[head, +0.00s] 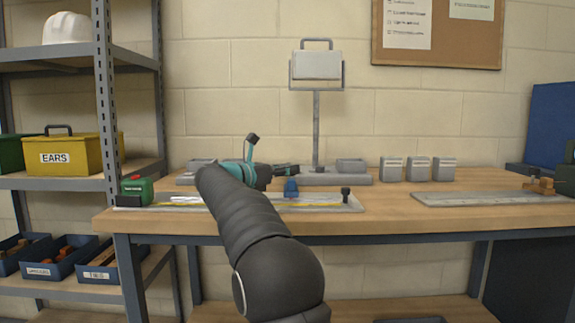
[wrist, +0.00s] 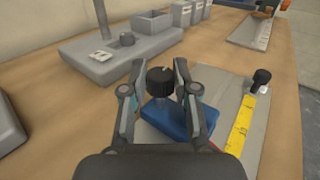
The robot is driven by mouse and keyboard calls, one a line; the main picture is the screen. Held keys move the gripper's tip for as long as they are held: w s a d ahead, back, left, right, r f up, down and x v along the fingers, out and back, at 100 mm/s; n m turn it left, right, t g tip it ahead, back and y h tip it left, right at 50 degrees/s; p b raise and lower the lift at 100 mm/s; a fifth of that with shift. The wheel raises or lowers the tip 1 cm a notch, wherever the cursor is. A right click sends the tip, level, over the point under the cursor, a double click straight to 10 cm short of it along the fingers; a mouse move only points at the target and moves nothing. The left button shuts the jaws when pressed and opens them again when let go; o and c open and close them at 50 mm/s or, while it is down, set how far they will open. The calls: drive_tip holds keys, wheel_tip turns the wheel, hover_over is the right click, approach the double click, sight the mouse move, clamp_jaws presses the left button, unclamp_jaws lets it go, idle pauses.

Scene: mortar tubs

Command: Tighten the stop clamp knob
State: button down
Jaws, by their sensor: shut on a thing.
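The stop clamp is a blue block (wrist: 185,122) with a round black knob (wrist: 160,80) on top, seen in the wrist view. My gripper (wrist: 160,70) has one finger on each side of the knob and is shut on it. In the head view the blue stop clamp (head: 291,188) sits on a flat plate (head: 345,203) with a yellow measuring strip. There my gripper (head: 288,169) reaches over the clamp from the left, and the knob is hard to make out.
A small black knob (head: 346,193) stands at the plate's right end. Behind is a grey base (head: 350,179) with a post. Several grey containers (head: 417,168) stand to the right. A green box (head: 136,189) is at the plate's left end. Bare bench lies right of the plate.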

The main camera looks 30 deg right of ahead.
drive_tip(key=shift+m+g, duration=0.3)
drive_tip(key=shift+g, duration=0.2)
drive_tip(key=c, duration=0.9)
unclamp_jaws()
drive_tip(key=shift+o, duration=0.2)
drive_tip(key=a, duration=0.4)
drive_tip(key=s+a, duration=0.1)
drive_tip(key=a, duration=0.6)
drive_tip(key=shift+s+a, duration=0.35)
drive_tip(key=shift+a, duration=0.05)
